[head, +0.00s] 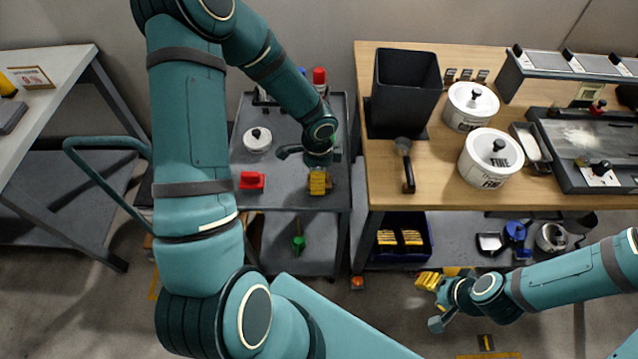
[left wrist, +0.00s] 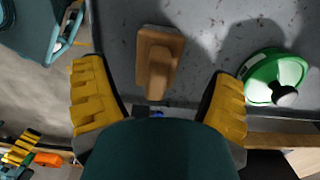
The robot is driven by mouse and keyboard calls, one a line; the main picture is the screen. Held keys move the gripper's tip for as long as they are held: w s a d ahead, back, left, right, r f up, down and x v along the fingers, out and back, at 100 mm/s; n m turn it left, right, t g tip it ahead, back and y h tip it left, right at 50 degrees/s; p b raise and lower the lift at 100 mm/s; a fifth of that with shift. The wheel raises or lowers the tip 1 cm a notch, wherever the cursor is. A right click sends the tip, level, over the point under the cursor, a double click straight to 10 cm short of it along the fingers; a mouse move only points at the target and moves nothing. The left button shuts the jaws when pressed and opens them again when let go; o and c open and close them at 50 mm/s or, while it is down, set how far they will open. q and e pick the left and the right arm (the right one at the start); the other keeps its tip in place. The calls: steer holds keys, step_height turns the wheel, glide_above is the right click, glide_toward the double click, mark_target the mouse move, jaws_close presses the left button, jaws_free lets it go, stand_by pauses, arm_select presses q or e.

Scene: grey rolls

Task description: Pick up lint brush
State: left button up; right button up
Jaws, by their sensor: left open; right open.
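A small red block with a raised grip (head: 251,181) lies on the grey cart top in the head view. A brown block with a raised grip (left wrist: 158,62) lies on a grey surface in the left wrist view. The colours differ, so I cannot tell surely that they are one thing, or which is the lint brush. My left gripper (head: 319,182) is over the cart's right side, right of the red block. In its wrist view the open yellow fingers (left wrist: 158,88) are apart and empty, on either side of the brown block's line. My right gripper (head: 432,302) is open and empty, low before the wooden table.
A white lidded tin (head: 257,143) stands behind the red block. A green lidded jar (left wrist: 275,76) shows in the wrist view.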

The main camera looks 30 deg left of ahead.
arm_select(q)
step_height(320, 180, down, 4)
steer(key=shift+d+r+b, duration=0.15)
steer(key=shift+r+b, duration=0.1)
steer(key=shift+b, duration=0.15)
steer(key=c, duration=1.3)
steer(key=shift+r, duration=0.1)
steer(key=shift+c, duration=0.2)
step_height(320, 180, up, 9)
steer(key=p, duration=0.3)
steer(key=shift+r, duration=0.5)
